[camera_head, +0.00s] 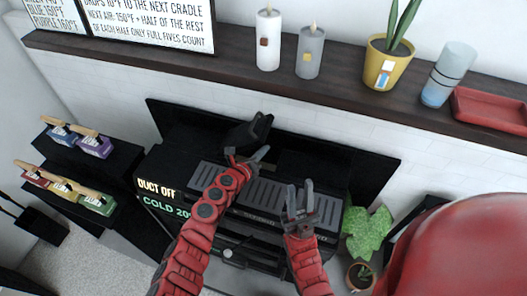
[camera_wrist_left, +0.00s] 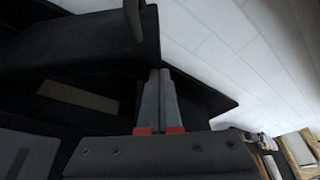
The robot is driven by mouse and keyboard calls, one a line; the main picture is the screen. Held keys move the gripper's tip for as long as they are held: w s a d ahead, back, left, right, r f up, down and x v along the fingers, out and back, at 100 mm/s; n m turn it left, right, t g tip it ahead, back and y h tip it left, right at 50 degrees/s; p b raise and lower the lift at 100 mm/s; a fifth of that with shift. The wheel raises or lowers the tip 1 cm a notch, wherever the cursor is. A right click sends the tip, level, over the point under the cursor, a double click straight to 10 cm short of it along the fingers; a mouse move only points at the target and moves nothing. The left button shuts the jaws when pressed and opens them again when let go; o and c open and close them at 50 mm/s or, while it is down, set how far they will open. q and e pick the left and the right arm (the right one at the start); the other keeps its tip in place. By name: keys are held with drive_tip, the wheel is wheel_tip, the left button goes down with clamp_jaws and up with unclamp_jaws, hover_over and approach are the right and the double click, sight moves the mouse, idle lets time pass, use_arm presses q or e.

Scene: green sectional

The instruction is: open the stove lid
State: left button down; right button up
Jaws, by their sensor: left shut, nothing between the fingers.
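The black stove (camera_head: 210,178) stands against the wall, with grey slatted panels on its top. A long black panel (camera_head: 375,165) rises behind it; I cannot tell whether this is the lid. A smaller black piece (camera_head: 248,131) sticks up at the back of the stove, just beyond my left gripper (camera_head: 247,160). The left gripper is over the stove top, shut and empty; its fingers are together in the left wrist view (camera_wrist_left: 160,100), in front of dark panels. My right gripper (camera_head: 300,203) is over the stove's front right part, fingers apart and empty.
A dark shelf (camera_head: 330,90) above the stove holds two candles, a yellow plant pot (camera_head: 388,65), a grey-blue cylinder (camera_head: 448,75) and a red tray (camera_head: 490,112). Black side shelves (camera_head: 120,160) with colored boxes stand left. A potted plant (camera_head: 368,232) stands right of the stove.

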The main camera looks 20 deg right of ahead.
use_arm(q)
drive_tip(key=shift+w+a+r+n, duration=0.15)
drive_tip(key=shift+w+a+r, duration=0.15)
drive_tip(key=shift+r, duration=0.15)
drive_tip(key=shift+w+a+r+n, duration=0.15)
drive_tip(key=shift+a+r, duration=0.1)
drive_tip(key=shift+r, duration=0.15)
drive_tip(key=w+a+r+n+h+b, duration=0.2)
drive_tip(key=w+a+r+n, duration=0.4)
drive_tip(key=a, duration=0.3)
drive_tip(key=w+a+n+t+h+b, duration=0.1)
drive_tip(key=w+a+n+h+b, duration=0.1)
drive_tip(key=w+a+n+b, duration=0.4)
drive_tip(key=shift+w+a+r+n+t+b, duration=0.15)
drive_tip(key=shift+w+a+b, duration=0.65)
drive_tip(key=shift+a+b, duration=1.2)
drive_tip(key=shift+w+a+n+t+b, duration=0.25)
drive_tip(key=shift+w+a+b, duration=0.55)
drive_tip(key=shift+a+b, duration=1.2)
drive_tip(key=shift+d, duration=0.1)
